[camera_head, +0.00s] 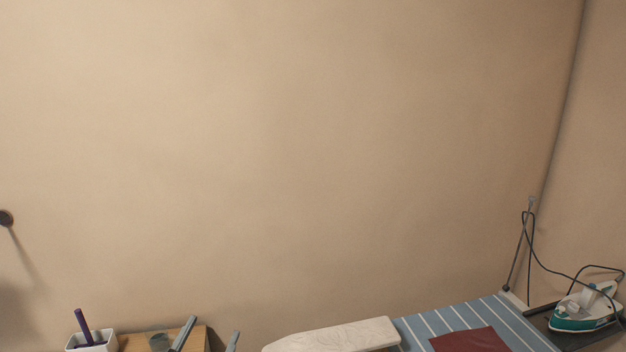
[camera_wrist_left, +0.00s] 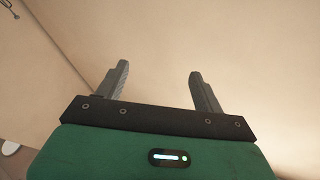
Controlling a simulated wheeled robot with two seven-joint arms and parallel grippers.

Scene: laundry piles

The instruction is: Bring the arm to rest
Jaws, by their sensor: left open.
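My left gripper (camera_head: 210,334) shows at the bottom of the head view, with only its two grey fingers in sight. The fingers stand apart in front of a wooden board or box. In the left wrist view my left gripper (camera_wrist_left: 158,80) is open and empty, with its fingers pointing toward a plain beige wall. Nothing lies between the fingers. My right gripper is in neither view.
An ironing board with a blue striped cover (camera_head: 456,318) bears a dark red cloth (camera_head: 468,341). A white padded sleeve board (camera_head: 335,336) lies at its left. A green and white iron (camera_head: 583,312) with a dark cord stands at right. A white cup (camera_head: 92,342) holds a purple stick.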

